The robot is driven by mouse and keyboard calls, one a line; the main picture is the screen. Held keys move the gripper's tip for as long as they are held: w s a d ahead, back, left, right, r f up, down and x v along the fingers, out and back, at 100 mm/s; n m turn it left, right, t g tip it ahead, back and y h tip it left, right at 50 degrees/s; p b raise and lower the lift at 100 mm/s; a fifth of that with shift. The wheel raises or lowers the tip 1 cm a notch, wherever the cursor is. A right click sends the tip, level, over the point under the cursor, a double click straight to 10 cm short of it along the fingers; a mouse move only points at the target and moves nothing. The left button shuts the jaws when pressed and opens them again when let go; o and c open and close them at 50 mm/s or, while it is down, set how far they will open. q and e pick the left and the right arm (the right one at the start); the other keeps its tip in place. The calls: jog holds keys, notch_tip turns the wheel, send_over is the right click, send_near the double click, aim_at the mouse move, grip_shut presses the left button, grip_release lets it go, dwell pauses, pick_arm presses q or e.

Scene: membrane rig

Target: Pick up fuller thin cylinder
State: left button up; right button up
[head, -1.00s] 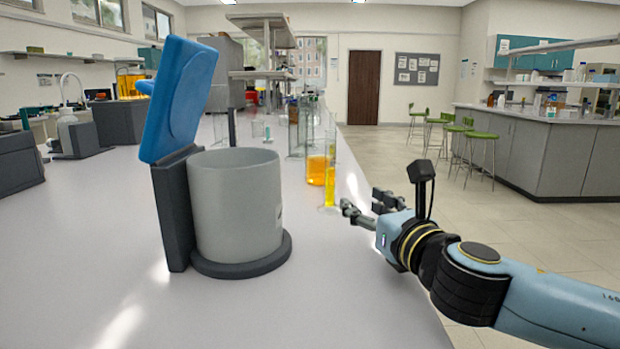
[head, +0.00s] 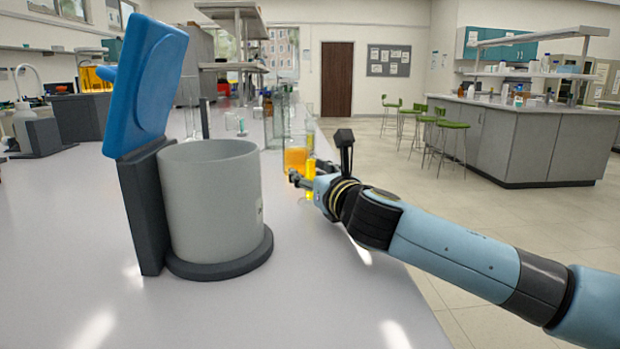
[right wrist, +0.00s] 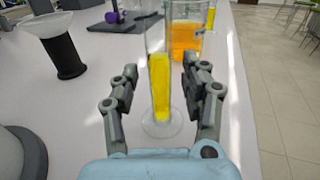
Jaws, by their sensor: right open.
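A thin glass cylinder (right wrist: 160,88) with yellow liquid stands upright on a round glass foot in the right wrist view. It lies between the open fingers of my right gripper (right wrist: 160,75), with gaps on both sides. Another thin cylinder with yellow liquid (right wrist: 210,17) stands farther back in the right wrist view. I cannot tell from these frames which is fuller. My left gripper is not in view.
A wider vessel with orange liquid (right wrist: 186,38) stands close behind the cylinder. A grey pot (head: 210,200) on a dark base with a blue panel (head: 146,85) stands to the left. The bench's right edge is close, with floor beyond.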

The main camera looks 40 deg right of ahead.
jog(key=shift+w, duration=0.1)
grip_shut()
dwell(0.5)
